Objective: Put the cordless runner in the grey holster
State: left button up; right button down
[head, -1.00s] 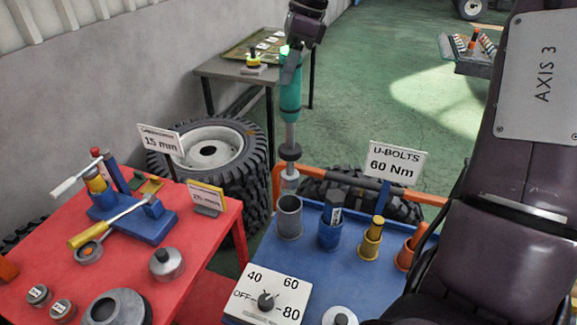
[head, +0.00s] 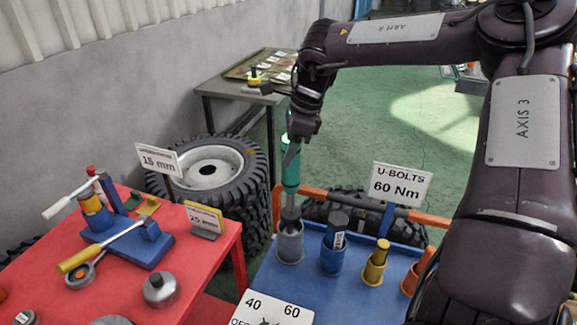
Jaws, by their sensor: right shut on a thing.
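The cordless runner (head: 291,174) is a teal tool with a grey shaft, upright at the back left of the blue cart top (head: 340,288). My right gripper (head: 291,152) is shut on its upper part. The grey holster (head: 290,246) is a round open cup on the cart. The runner's lower end is in the mouth of the holster, and its tip is hidden inside. I cannot tell whether it touches the bottom. My left gripper is not in view.
To the right stand a blue holster (head: 331,260) with a dark tool, a yellow holster (head: 374,272) and an orange holster (head: 411,281). The U-bolts sign (head: 401,183) rises behind. A red table (head: 120,275) with tools is on the left.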

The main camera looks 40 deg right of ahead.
aim_at(288, 170)
notch_tip(288, 170, down, 5)
jog(key=shift+a+p, duration=0.15)
jog(key=shift+p, duration=0.45)
jog(key=shift+f, duration=0.35)
jog(key=c, duration=0.8)
grip_release()
jog(key=shift+s+f, duration=0.1)
jog(key=shift+c, duration=0.2)
